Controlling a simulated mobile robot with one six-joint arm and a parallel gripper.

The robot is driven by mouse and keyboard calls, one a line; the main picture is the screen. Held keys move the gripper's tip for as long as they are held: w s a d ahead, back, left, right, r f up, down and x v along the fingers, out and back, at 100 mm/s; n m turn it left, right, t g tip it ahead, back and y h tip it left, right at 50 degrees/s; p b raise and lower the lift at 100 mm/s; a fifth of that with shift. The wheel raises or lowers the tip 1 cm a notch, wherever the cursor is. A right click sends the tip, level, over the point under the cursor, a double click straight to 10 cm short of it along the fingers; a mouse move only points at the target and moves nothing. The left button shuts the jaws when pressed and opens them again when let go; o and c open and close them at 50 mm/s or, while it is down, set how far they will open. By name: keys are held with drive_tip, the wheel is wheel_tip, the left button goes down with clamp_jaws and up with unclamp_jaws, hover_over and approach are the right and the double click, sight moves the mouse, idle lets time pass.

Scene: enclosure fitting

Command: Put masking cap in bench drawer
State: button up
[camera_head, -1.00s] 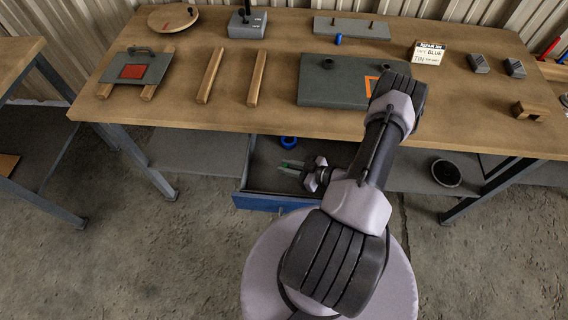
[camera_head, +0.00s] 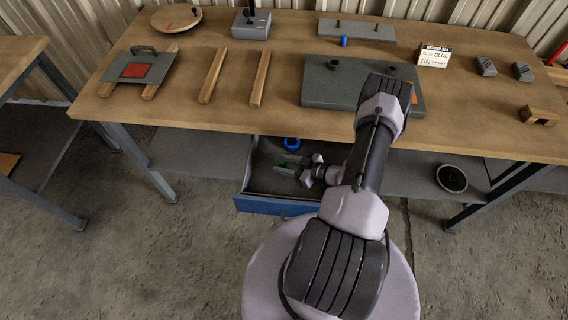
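The bench drawer (camera_head: 277,206) is pulled out below the bench, with its blue front towards me. My gripper (camera_head: 284,168) is low, inside or just over the open drawer, pointing left. A small green piece (camera_head: 282,162) shows at its fingers; I cannot tell whether it is held or lies in the drawer. A blue ring-shaped cap (camera_head: 292,144) is at the back of the drawer, apart from my gripper. A small blue cap (camera_head: 344,41) stands on the bench top near a grey plate. Which one is the masking cap is not clear.
The bench top (camera_head: 200,118) carries a grey enclosure plate (camera_head: 325,85), a panel with a red square (camera_head: 138,70), wooden bars (camera_head: 213,76) and a "BLUE TIN" sign (camera_head: 433,55). A dark round thing (camera_head: 452,178) lies on the lower shelf. My arm hides the drawer's right part.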

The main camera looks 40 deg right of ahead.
drive_tip(key=shift+r, duration=0.2)
drive_tip(key=p+v, duration=0.2)
drive_tip(key=v, duration=0.4)
drive_tip(key=shift+s+d+r, duration=0.2)
drive_tip(key=shift+s+r, duration=0.05)
drive_tip(key=shift+s, duration=0.45)
